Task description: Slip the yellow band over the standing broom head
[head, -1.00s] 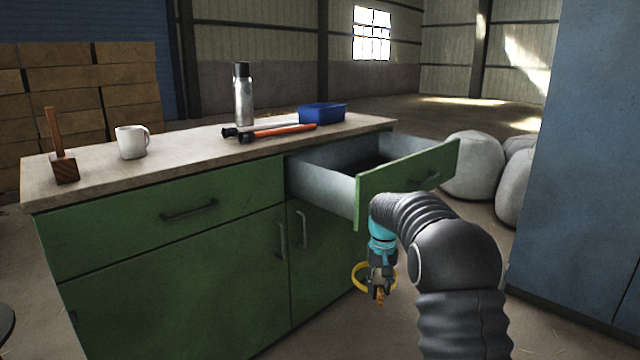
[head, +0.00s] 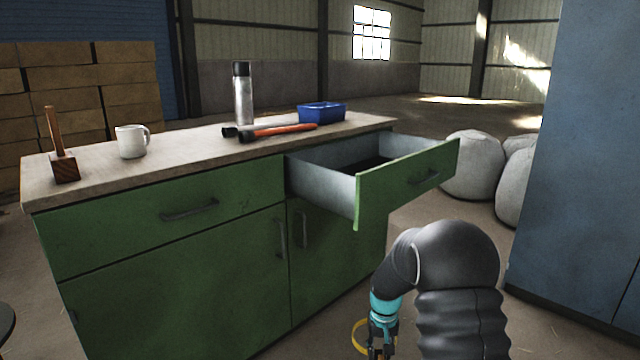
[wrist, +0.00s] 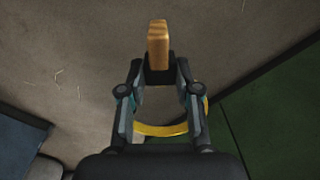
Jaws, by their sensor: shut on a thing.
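My gripper (head: 381,351) is low in front of the green cabinet, at the bottom edge of the head view. Its fingertips (wrist: 158,73) are closed in the wrist view. The yellow band (head: 358,338) is a thin ring at the gripper, and its near arc shows between and below the fingers in the wrist view (wrist: 163,130). A light wooden piece with a dark base (wrist: 158,43) sticks out beyond the fingertips. I cannot tell how it joins the band. I cannot make out a standing broom head for certain in either view.
The green drawer (head: 410,178) stands open above my gripper. The worktop carries a mallet-like wooden block with a handle (head: 64,166), a white mug (head: 131,142), a flask (head: 243,98), an orange-handled tool (head: 280,132) and a blue bin (head: 322,113). A blue cabinet (head: 580,170) stands at right.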

